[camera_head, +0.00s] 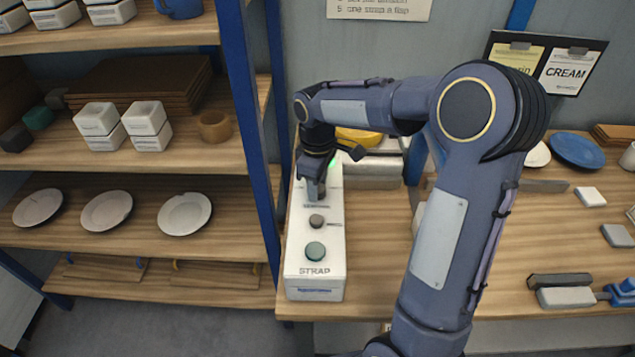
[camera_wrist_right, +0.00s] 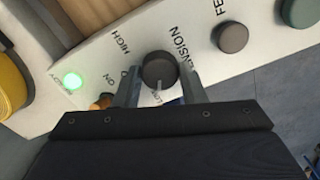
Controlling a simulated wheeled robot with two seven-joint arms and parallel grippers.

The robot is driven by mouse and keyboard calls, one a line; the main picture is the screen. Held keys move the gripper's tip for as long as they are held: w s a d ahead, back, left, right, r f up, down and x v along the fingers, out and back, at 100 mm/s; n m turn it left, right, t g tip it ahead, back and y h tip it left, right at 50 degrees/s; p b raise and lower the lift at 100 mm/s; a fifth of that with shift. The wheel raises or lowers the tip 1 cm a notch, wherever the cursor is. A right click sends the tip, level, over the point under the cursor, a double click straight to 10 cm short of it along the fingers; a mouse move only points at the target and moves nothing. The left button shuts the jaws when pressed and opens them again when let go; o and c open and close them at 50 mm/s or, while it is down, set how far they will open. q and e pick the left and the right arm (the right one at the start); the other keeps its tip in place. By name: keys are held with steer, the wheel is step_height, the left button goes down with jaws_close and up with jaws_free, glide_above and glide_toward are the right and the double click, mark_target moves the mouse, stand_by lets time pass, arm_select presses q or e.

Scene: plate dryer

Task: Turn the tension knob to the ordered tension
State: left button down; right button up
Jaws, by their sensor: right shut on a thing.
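The white strapping machine panel (camera_head: 315,268) stands on the table, with STRAP lettering at its near end. My right gripper (camera_head: 316,190) reaches down onto it and hides the tension knob in the head view. In the right wrist view the round dark tension knob (camera_wrist_right: 160,69) sits between the two fingers of my right gripper (camera_wrist_right: 160,88), which is shut on it. A pale pointer mark on the knob faces the LOW label, on the gripper side. HIGH is printed to the knob's upper left. My left gripper is not in view.
A green lamp (camera_wrist_right: 72,80) is lit on the panel, near an orange knob (camera_wrist_right: 102,101). A dark FEED knob (camera_wrist_right: 232,37) and a teal button (camera_head: 315,249) are beyond. Order cards hang on a dark board (camera_head: 545,62). Shelves with plates (camera_head: 107,210) stand left.

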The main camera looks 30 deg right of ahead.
steer(key=o, duration=1)
steer(key=shift+r, duration=0.15)
step_height(320, 180, up, 7)
steer(key=shift+r, duration=0.3)
